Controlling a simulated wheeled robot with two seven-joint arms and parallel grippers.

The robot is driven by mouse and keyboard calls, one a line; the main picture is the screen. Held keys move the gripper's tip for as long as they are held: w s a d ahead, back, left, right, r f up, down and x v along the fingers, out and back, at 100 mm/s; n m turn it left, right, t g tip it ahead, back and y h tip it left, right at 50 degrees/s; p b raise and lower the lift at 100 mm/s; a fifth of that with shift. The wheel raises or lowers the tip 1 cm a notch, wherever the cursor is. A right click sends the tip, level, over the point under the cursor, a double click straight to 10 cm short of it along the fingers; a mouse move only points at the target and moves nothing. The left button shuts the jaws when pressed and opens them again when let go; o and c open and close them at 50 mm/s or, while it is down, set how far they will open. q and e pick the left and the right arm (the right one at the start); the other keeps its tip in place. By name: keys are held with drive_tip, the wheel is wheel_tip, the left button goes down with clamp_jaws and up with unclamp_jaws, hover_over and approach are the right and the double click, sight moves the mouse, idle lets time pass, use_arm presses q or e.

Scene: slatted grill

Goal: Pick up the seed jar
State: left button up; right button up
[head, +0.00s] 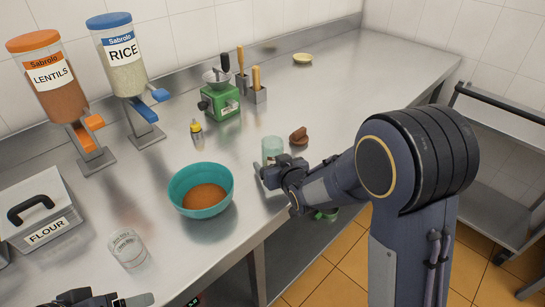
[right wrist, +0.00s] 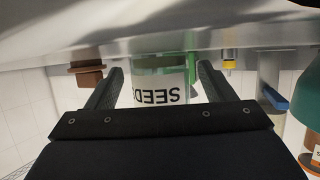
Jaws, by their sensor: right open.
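The seed jar (head: 272,146) is a clear, greenish jar standing upright on the steel counter. In the right wrist view, which is upside down, its label reads "SEED" (right wrist: 165,94). My right gripper (head: 266,172) is at the jar's near side in the head view. In the right wrist view the open fingers (right wrist: 160,76) lie to either side of the jar, with gaps showing; I cannot tell how deep the jar sits between them. A dark end of my left arm with my left gripper (head: 112,299) shows at the bottom left, mostly cut off.
A brown object (head: 299,136) stands close right of the jar. A green grinder (head: 220,100), a small yellow-capped bottle (head: 196,130) and a teal bowl (head: 202,205) are to the left. A glass jar (head: 127,249) stands nearer.

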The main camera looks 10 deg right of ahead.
drive_tip(key=c, duration=1.2)
drive_tip(key=shift+r, duration=0.1)
